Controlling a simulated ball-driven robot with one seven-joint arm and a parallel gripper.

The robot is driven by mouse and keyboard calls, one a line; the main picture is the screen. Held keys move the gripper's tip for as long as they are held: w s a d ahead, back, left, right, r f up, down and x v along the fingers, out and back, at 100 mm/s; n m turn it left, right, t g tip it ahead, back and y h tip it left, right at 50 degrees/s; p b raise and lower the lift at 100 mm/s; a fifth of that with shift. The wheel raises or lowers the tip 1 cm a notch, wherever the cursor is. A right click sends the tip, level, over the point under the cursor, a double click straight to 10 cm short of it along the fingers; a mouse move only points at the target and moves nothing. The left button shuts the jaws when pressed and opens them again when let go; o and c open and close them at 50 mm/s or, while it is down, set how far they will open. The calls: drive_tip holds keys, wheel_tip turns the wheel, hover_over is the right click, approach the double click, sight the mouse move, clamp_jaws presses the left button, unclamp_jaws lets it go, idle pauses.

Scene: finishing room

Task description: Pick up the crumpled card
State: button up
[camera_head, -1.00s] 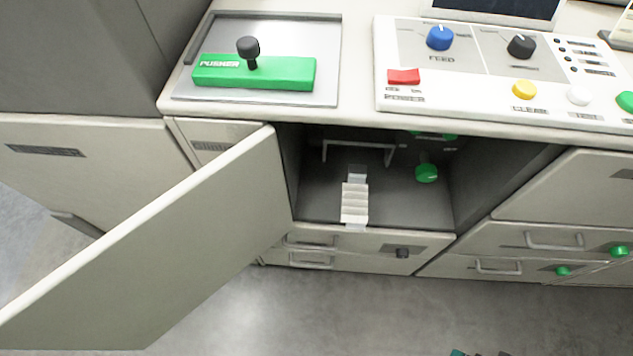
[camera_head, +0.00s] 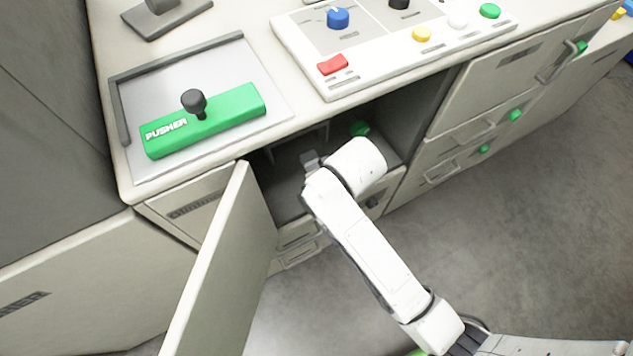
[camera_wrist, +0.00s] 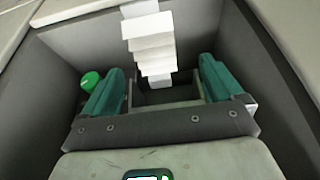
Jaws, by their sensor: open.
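The crumpled card (camera_wrist: 150,42) is a white strip folded in zigzag pleats, seen in the wrist view inside the open cabinet compartment. My gripper (camera_wrist: 162,70) is open, with a teal finger on each side of the picture. The card appears between and beyond the fingers, and no grip on it shows. In the head view my white arm reaches into the compartment and covers most of the card's place. A small grey piece shows beside the wrist there; I cannot tell whether it is card or gripper.
The open cabinet door (camera_head: 225,265) stands left of my arm. Compartment walls enclose the gripper, and a green knob (camera_wrist: 90,81) is inside at left. The counter above holds a green pusher block (camera_head: 205,122) and a control panel (camera_head: 370,55). Closed drawers lie to the right.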

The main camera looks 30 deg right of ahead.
drive_tip(key=x, duration=0.5)
drive_tip(key=shift+s+d, duration=0.2)
drive_tip(key=shift+d, duration=0.15)
drive_tip(key=c, duration=1.1)
